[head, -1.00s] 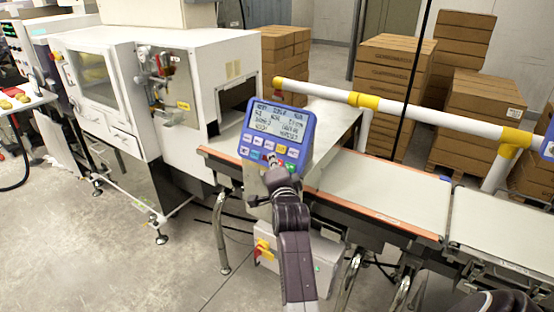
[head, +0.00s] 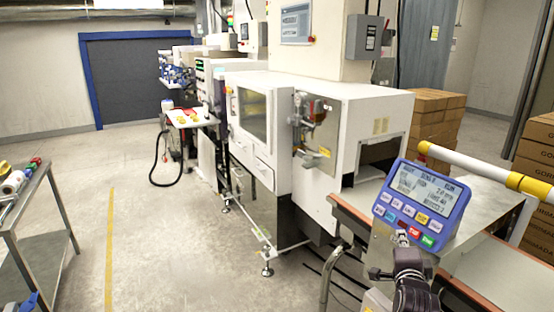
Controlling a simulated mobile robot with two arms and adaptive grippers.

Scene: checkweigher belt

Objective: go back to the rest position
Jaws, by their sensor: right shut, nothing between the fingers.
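The blue control panel (head: 421,205) with a lit screen and a row of coloured buttons stands tilted over the belt at the right of the head view. My right gripper (head: 402,238) is shut and empty, with its tips just in front of the panel's lower edge, by the red button. I cannot tell whether the tips touch the panel. My right arm comes up from the bottom edge below it. My left gripper is not in view.
A white machine (head: 341,124) stands behind and left of the panel. A yellow-and-white rail (head: 480,166) and stacked cartons (head: 436,118) are at the right. A grey metal table (head: 37,229) with items is at far left. The floor between is clear.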

